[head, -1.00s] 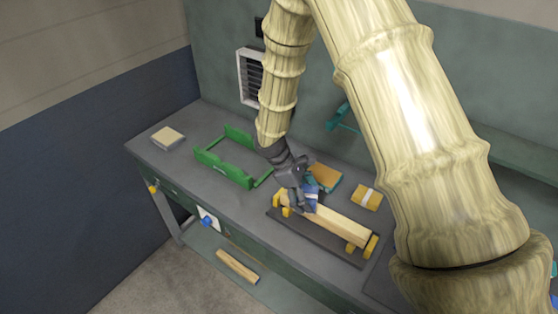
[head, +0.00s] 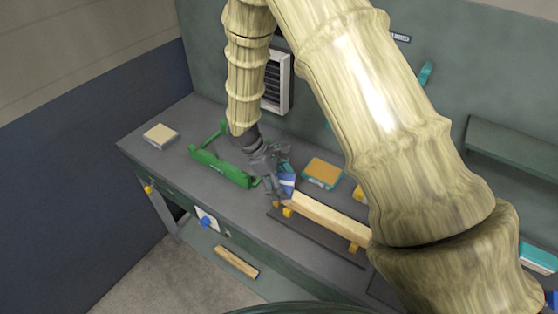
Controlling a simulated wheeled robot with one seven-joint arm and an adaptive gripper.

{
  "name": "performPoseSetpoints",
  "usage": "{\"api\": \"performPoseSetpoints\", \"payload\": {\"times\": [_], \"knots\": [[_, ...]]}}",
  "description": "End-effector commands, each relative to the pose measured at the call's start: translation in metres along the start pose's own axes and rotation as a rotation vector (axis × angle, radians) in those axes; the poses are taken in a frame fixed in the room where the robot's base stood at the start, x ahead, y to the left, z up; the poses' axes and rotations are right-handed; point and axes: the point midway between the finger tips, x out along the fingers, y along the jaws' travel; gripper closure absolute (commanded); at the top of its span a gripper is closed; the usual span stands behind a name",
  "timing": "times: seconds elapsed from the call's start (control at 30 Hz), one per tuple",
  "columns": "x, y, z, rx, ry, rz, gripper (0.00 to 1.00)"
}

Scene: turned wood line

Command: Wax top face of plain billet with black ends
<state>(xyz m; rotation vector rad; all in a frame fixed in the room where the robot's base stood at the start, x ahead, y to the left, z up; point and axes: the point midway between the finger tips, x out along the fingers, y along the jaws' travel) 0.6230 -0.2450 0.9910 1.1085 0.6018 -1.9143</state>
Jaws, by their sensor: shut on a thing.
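A pale, plain wooden billet (head: 325,216) lies lengthwise on yellow supports (head: 288,212) over a dark base plate (head: 312,238) on the bench. Its right end is partly hidden by my arm, and I cannot make out the colour of its ends. My gripper (head: 285,190) is shut on a small blue block with a white band (head: 287,181), at the billet's left end. The block is at the level of the billet's top face; whether it touches the wood I cannot tell.
A teal tray with an orange top (head: 322,173) lies behind the billet. A yellow block (head: 359,193) is partly hidden by my arm. A green frame (head: 222,172) stands left of my gripper, a cream block (head: 160,134) farther left. Another wooden piece (head: 236,262) lies on the low shelf.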

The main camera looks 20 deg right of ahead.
Motion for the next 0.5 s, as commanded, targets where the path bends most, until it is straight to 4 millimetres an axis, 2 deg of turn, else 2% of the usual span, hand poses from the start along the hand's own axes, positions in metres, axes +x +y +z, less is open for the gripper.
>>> {"api": "performPoseSetpoints", "payload": {"times": [0.1,0.5], "knots": [[-0.022,0.001,0.014,0.003,0.001,0.000,0.39],[-0.050,0.001,0.034,0.005,0.000,-0.003,0.39]]}}
